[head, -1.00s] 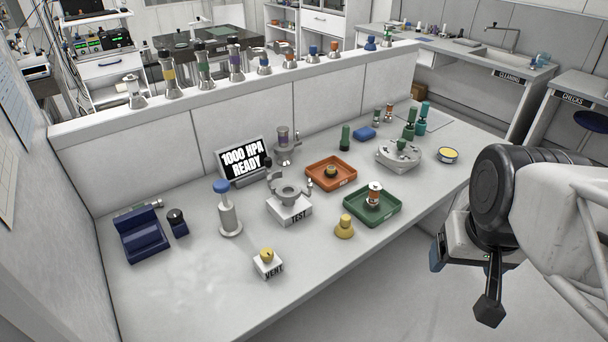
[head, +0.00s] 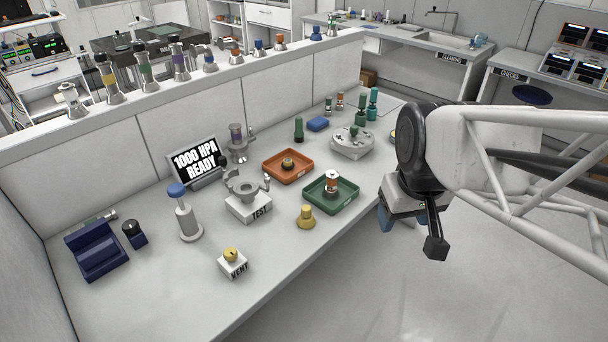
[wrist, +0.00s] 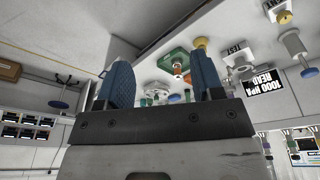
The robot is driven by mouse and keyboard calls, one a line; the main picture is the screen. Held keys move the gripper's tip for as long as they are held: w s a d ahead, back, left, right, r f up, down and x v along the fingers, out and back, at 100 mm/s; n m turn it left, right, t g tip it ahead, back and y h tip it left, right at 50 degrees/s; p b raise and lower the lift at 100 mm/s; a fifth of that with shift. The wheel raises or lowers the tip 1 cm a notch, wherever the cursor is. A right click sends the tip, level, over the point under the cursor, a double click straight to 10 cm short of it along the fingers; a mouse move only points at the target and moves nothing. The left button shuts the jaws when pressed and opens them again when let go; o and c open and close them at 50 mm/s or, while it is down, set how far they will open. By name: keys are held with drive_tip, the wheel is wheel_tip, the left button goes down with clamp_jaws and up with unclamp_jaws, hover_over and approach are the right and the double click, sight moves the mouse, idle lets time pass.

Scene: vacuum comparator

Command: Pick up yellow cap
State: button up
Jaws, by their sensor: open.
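The yellow cap (head: 306,218) is a flared piece with a narrower knob on top. It stands upright on the white bench, in front of the green tray, and also shows in the wrist view (wrist: 200,43). My gripper (wrist: 163,68) is open, with two blue-padded fingers apart and nothing between them nearby. In the head view its blue finger (head: 386,218) shows beyond the bench's front edge, to the right of the cap and clear of it. The rest of the jaws is hidden there.
The green tray (head: 347,204) holds an orange-banded piece close behind the cap. The TEST stand (head: 247,208) and the yellow-topped VENT block (head: 232,265) stand to the left. An orange tray (head: 270,167) lies further back. The bench front left of the VENT block is clear.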

drive_tip(key=w+a+f+n, duration=0.3)
drive_tip(key=w+n, duration=0.1)
drive_tip(key=w, duration=0.5)
drive_tip(key=n+g, duration=0.2)
drive_tip(key=n, duration=0.8)
hover_over(307, 208)
drive_tip(key=f, duration=1.6)
drive_tip(key=shift+s+d+f, duration=0.15)
drive_tip(key=shift+d+f, duration=0.1)
drive_tip(key=shift+f, duration=0.1)
drive_tip(key=shift+w+a+f, duration=0.25)
drive_tip(key=shift+w+f, duration=0.05)
drive_tip(key=shift+f, duration=0.1)
drive_tip(key=shift+f, duration=1.3)
